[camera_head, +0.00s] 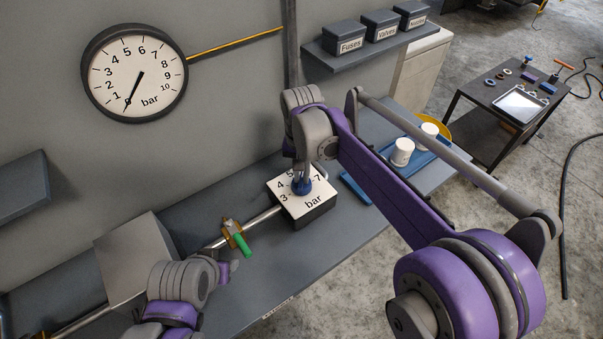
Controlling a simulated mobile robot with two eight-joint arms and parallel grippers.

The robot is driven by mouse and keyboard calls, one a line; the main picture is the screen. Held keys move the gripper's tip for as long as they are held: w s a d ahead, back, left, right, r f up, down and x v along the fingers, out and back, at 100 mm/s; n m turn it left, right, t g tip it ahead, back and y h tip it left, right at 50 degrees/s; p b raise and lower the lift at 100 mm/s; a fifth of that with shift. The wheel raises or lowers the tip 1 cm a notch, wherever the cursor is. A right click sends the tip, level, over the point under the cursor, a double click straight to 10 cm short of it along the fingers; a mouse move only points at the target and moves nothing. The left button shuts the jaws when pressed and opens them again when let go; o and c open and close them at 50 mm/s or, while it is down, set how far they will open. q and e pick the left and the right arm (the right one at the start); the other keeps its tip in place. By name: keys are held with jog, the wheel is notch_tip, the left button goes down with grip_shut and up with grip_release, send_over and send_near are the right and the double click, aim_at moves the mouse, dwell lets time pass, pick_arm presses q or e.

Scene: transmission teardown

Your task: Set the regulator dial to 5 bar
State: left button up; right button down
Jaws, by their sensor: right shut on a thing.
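My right gripper (301,176) points down from above and is shut on the blue knob. It hides part of the dial, including the 6, and I cannot make out the knob's pointer. A round wall gauge (140,85) marked in bar has its needle pointing down to the zero end, below the 1. My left gripper (226,271) is low at the left, above the bench; its fingers are too hidden to read.
A pipe with a brass valve and green handle (242,244) runs left from the regulator to a grey box (134,260). A blue tray (355,189) with white cups (402,152) lies to the right, behind my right arm. A shelf with labelled bins (345,36) hangs above.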

aim_at(302, 179)
jog(key=shift+n, duration=0.3)
jog(key=n, duration=0.3)
jog(key=shift+n, duration=0.3)
jog(key=shift+n+b, duration=0.3)
jog(key=shift+n, duration=1.9)
jog(key=c, duration=0.9)
grip_release()
notch_tip(302, 179, up, 11)
jog(key=shift+f+p, duration=0.1)
jog(key=shift+p, duration=0.25)
